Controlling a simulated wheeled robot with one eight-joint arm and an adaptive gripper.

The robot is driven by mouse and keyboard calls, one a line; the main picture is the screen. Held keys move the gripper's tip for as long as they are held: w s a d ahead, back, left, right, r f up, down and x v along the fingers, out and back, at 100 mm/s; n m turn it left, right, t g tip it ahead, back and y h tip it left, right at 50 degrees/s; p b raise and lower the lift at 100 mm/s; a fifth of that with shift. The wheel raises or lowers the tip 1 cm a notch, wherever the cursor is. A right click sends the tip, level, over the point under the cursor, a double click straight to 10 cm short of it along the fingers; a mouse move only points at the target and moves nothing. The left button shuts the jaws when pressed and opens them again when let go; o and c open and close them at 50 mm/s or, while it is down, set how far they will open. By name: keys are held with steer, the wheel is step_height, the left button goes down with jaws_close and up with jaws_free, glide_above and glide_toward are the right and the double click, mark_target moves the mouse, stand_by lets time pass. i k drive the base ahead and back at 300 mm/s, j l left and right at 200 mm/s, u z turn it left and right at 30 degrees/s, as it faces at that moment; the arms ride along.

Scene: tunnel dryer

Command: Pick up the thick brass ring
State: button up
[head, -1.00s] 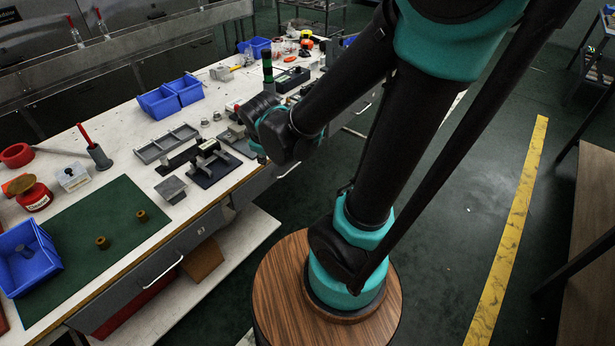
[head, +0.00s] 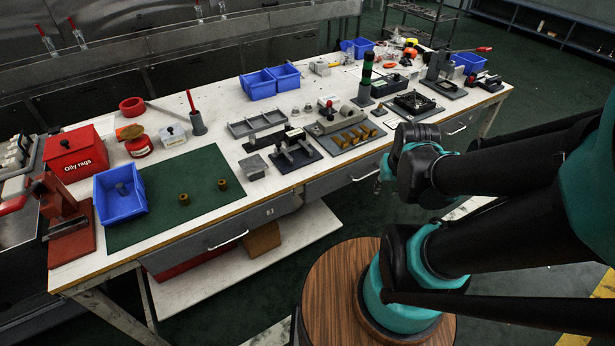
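Two small brass rings lie on the green mat (head: 155,220) on the bench: one nearer the middle (head: 184,199) and one near the right edge (head: 222,184). They stand apart, and I cannot tell at this size which is thicker. A row of several brass pieces (head: 355,137) sits on a grey plate farther right. My gripper (head: 379,186) hangs beneath my wrist, just off the bench's front edge, far to the right of the mat. It is small and mostly hidden by my wrist, so its fingers are not clear.
A blue bin (head: 121,192) stands on the mat's left side.

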mark_target(222, 183)
steer(key=u, duration=1.65)
steer(key=z, duration=0.2)
